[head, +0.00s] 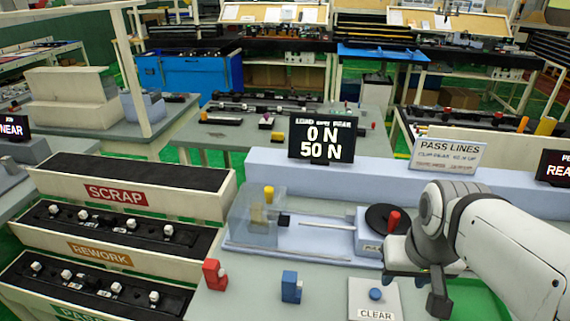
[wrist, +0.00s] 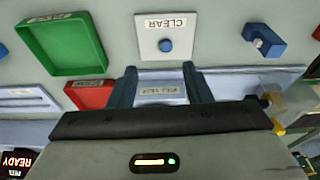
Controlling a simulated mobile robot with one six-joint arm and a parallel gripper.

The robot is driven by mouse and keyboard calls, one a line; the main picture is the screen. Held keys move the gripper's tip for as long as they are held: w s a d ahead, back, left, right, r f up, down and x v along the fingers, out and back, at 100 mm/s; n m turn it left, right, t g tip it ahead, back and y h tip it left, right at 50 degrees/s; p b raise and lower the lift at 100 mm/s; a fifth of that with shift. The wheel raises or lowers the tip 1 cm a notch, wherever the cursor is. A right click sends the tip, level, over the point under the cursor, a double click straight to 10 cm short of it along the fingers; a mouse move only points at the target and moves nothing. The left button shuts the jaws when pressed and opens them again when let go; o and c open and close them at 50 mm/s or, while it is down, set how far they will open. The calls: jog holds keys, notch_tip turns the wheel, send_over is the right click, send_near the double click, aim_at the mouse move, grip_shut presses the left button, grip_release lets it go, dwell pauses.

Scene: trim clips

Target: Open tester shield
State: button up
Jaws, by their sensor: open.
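The tester (head: 315,240) is a pale blue bench unit with a black disc and red handle (head: 393,221) at its right end. Its shield (head: 241,225) is a clear box with a yellow knob (head: 268,194), standing over a grey block at the left end. The shield shows partly at the right edge of the wrist view (wrist: 272,98), near its yellow knob (wrist: 278,126). My gripper (head: 415,283) is right of the tester, apart from the shield. In the wrist view my gripper (wrist: 160,85) is open, with a tester label visible between its fingers.
A CLEAR button plate (head: 375,298), a blue clip (head: 291,287) and a red clip (head: 214,274) lie in front of the tester. A green tray (wrist: 62,42) sits beside my gripper. A force display (head: 322,140) stands behind. SCRAP and REWORK bins (head: 110,195) are left.

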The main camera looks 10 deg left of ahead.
jog(key=w+a+r+n+p, duration=0.1)
jog(key=w+a+r, duration=0.15)
jog(key=w, duration=0.25)
jog(key=w+a+r+n, duration=0.2)
jog(key=w+a, duration=0.2)
jog(key=w, duration=0.1)
jog(key=n+g+p, duration=0.2)
jog(key=n+g, duration=0.1)
jog(key=n, duration=0.2)
send_over(269, 188)
jog(key=shift+s+d+f, duration=0.1)
jog(key=shift+d+f, duration=0.15)
jog(key=shift+f, duration=0.15)
jog(key=shift+a+f+n, duration=0.15)
jog(key=shift+a+n, duration=0.15)
jog(key=shift+a, duration=0.05)
jog(key=shift+f, duration=0.35)
notch_tip(269, 188, down, 7)
jog(key=shift+p, duration=0.5)
jog(key=shift+c, duration=0.2)
grip_shut()
